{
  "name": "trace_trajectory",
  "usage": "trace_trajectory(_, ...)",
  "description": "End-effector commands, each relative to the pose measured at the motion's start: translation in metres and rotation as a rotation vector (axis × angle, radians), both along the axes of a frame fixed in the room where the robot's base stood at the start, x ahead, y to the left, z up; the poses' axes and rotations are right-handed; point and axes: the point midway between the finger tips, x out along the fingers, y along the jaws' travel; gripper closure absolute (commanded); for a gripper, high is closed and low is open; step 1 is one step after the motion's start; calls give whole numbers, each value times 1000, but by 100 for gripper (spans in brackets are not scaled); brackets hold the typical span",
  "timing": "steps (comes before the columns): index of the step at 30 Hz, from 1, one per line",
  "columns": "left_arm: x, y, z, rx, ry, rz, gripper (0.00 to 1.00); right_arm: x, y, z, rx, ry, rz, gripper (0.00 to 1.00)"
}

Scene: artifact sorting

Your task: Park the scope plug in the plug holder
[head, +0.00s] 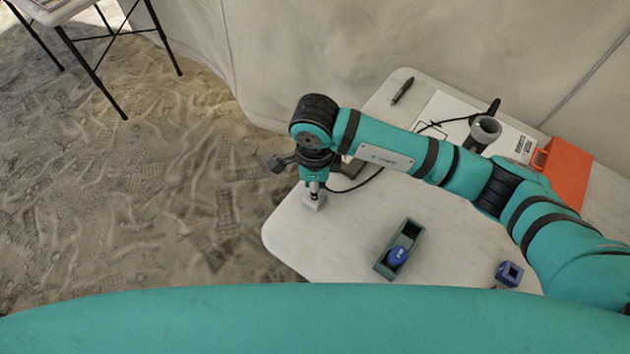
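My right gripper (314,198) is at the left end of the table, pointing down at or just above the top. Its fingers are small and partly hidden by the wrist, so I cannot tell whether they are open or shut. A black cable (358,186) runs from beside the gripper tip back under my forearm. The plug itself is not clear; it may be at the fingertips. A small blue block with a square hole (510,273), which looks like the plug holder, stands at the table's front right, apart from the gripper. My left gripper is not in view.
A green tray (380,268) holding a blue object (398,255) lies on the table (340,240). Behind my arm are a grey cylindrical object (485,130), papers (445,107), a black pen-like item (402,91) and an orange box (565,170). The front-left table is clear.

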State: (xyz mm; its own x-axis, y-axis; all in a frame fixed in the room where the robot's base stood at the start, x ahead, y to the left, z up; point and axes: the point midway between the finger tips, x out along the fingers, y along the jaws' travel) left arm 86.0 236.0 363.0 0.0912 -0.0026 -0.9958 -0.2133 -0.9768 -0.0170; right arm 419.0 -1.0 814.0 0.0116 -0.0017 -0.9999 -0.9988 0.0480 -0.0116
Motion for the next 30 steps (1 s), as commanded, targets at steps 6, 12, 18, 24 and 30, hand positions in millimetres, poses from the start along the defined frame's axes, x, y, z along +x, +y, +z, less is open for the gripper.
trace_trajectory(6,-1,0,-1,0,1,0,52,0,0,0,1,-2,0,100)
trace_trajectory(12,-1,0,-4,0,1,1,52,0,0,-2,1,-1,0,76)
trace_trajectory(18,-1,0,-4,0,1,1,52,0,0,-2,1,-1,0,63)
trace_trajectory(24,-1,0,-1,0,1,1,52,0,0,0,1,-1,0,63)
trace_trajectory(30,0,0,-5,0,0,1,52,1,1,23,3,-6,2,63)
